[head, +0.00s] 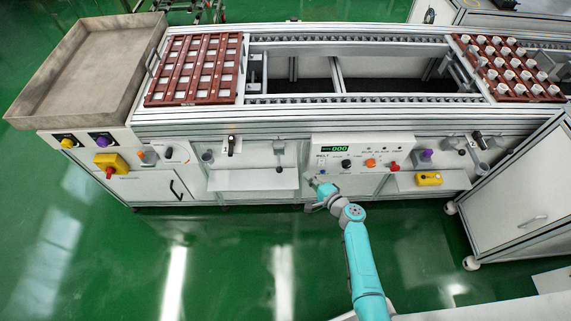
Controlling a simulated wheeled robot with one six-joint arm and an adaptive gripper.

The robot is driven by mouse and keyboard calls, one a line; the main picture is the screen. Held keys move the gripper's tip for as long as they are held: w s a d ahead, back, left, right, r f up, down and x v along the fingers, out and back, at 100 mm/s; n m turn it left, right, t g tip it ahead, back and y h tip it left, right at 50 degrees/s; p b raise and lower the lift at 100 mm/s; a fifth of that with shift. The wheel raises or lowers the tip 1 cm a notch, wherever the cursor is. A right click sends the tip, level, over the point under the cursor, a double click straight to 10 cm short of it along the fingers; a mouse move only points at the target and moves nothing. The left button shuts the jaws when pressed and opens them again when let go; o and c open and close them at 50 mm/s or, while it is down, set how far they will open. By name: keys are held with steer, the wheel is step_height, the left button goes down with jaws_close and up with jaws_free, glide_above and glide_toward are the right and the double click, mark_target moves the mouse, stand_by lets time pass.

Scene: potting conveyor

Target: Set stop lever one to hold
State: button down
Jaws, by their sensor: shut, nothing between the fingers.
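Several small levers sit along the front of the conveyor (330,112). One with a black handle pointing up (231,145) is left of the control panel. A lever with a dark knob hanging down (279,157) is nearer the panel. Another dark-handled lever (479,140) is at the right. Any labels are too small to read, so I cannot tell which is stop lever one. My gripper (312,187) is shut and empty, in front of the cabinet below the panel's left end, apart from these levers.
The control panel (362,147) has a green display and several knobs. A yellow box with a red knob (106,160) is at the left, a yellow device (429,179) at the right. Brown trays (197,103) sit on the belt. A white cabinet (525,185) bounds the right. Green floor in front is clear.

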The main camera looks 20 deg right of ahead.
stand_by(0.3)
steer(key=x, duration=1)
steer(key=shift+s+a+r, duration=0.2)
steer(key=shift+s+a, duration=0.35)
steer(key=shift+a, duration=0.3)
steer(key=shift+s+a+r, duration=0.2)
steer(key=shift+s+a, duration=0.35)
steer(key=shift+a, duration=0.3)
steer(key=shift+s+a+r+m+g, duration=0.1)
steer(key=shift+s+r+m+g, duration=0.3)
steer(key=shift+g, duration=0.3)
steer(key=r+m+g, duration=0.1)
steer(key=g, duration=0.1)
steer(key=r+g, duration=0.2)
steer(key=r+m+g, duration=0.1)
steer(key=g, duration=0.1)
steer(key=shift+s+a+r+m+g+y, duration=0.15)
steer(key=shift+s+r+m+g+y, duration=0.15)
steer(key=shift+r+y, duration=0.1)
steer(key=shift+r, duration=0.2)
